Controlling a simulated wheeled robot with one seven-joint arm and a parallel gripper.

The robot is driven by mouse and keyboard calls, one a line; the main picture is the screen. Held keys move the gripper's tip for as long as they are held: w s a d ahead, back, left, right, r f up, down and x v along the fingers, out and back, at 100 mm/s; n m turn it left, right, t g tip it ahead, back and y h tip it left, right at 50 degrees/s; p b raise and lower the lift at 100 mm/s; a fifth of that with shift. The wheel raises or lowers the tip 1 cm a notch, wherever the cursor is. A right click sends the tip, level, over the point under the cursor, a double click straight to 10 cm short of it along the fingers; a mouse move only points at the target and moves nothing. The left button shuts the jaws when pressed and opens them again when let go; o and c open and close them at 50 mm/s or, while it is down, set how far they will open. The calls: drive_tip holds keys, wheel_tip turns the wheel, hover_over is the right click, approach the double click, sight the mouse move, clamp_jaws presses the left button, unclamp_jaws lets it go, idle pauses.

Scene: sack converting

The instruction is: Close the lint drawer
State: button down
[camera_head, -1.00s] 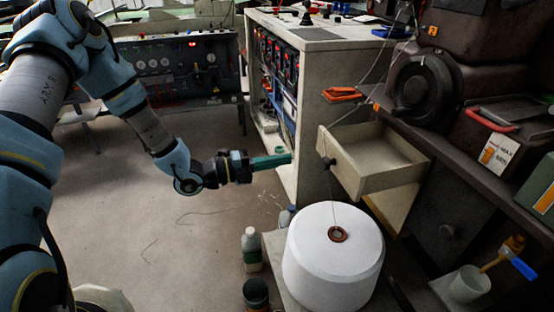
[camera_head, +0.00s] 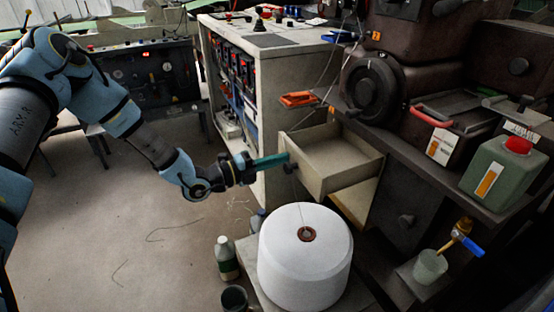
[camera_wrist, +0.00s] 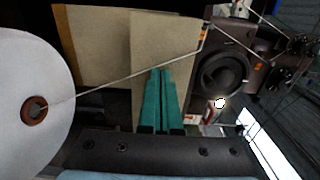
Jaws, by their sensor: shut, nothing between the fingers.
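The lint drawer (camera_head: 340,176) is a cream, open-topped box pulled well out from under the dark bench. A dark round knob (camera_head: 290,168) sits on its front panel. The drawer looks empty. My gripper (camera_head: 287,158) has teal fingers, shut and empty. Its tips point at the drawer's front panel, just beside the knob in the head view. I cannot tell whether they touch. In the wrist view the teal fingers (camera_wrist: 162,75) lie together before a beige panel (camera_wrist: 165,35), which looks like the drawer front; the knob is not clear there.
A large white thread cone (camera_head: 305,260) stands below the drawer, with its thread running up past the drawer front. A bottle (camera_head: 227,258) and a dark cup (camera_head: 234,298) stand left of it. A cream cabinet (camera_head: 275,100) stands behind. The floor at left is clear.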

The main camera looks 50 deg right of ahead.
sight(332, 150)
drive_tip(key=shift+d, duration=0.1)
drive_tip(key=b+x, duration=1)
drive_tip(key=x, duration=0.7)
drive_tip(key=shift+s+d+f+b, duration=0.1)
drive_tip(key=shift+s+d+b, duration=0.15)
drive_tip(key=shift+b, duration=0.15)
drive_tip(key=shift+s+d+r, duration=0.1)
drive_tip(key=shift+d+r, duration=0.2)
drive_tip(key=shift+r, duration=0.05)
